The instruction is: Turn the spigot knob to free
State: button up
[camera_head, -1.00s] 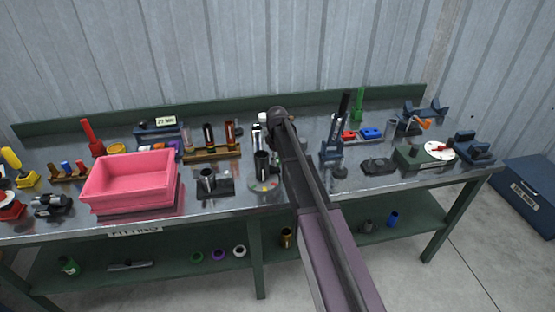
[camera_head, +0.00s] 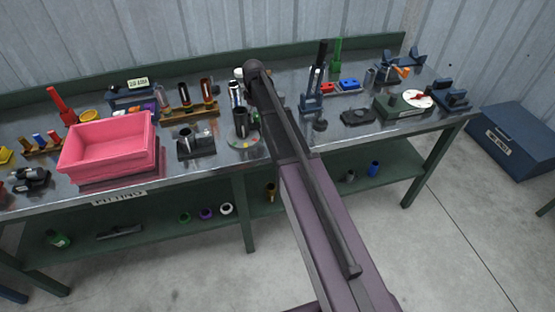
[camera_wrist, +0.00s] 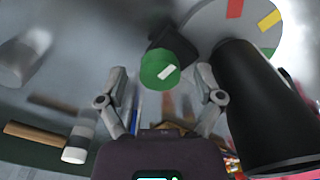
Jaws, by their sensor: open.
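A round green knob (camera_wrist: 160,70) with a white mark on its face sits on a dark body in the wrist view. I take it for the spigot knob. My gripper (camera_wrist: 162,76) is open, with one finger on each side of the knob in the picture. I cannot tell whether the fingers touch it. A pale round plate (camera_wrist: 207,20) with red, yellow and green patches lies beyond it. A large black cylinder (camera_wrist: 262,105) stands close to the right finger. In the head view my arm hides the gripper, and the knob cannot be made out clearly.
On the metal bench (camera_head: 285,165), a pink bin (camera_head: 108,145) stands at the left. A rack of tubes (camera_head: 190,110), a dark block with a metal cup (camera_head: 197,140) and a blue stand (camera_head: 312,100) are around my arm. A blue chest (camera_head: 520,142) is on the floor at right.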

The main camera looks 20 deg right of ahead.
aim_at(256, 115)
jog(key=m, duration=0.8)
jog(key=shift+m, duration=0.3)
jog(key=m, duration=0.4)
jog(key=shift+m, duration=0.3)
jog(key=m, duration=0.4)
notch_tip(256, 115, up, 14)
jog(key=p, duration=1.4)
jog(key=s+f+n+b, duration=0.2)
jog(key=s+f+b, duration=0.2)
jog(key=s, duration=0.6)
jog(key=s+f+n+b, duration=0.3)
jog(key=s+f+b, duration=0.2)
jog(key=s, duration=0.5)
jog(key=s+f+n+b, duration=0.3)
jog(key=s+f+b, duration=0.1)
jog(key=s, duration=0.6)
jog(key=shift+d+f, duration=0.2)
jog(key=shift+d, duration=0.25)
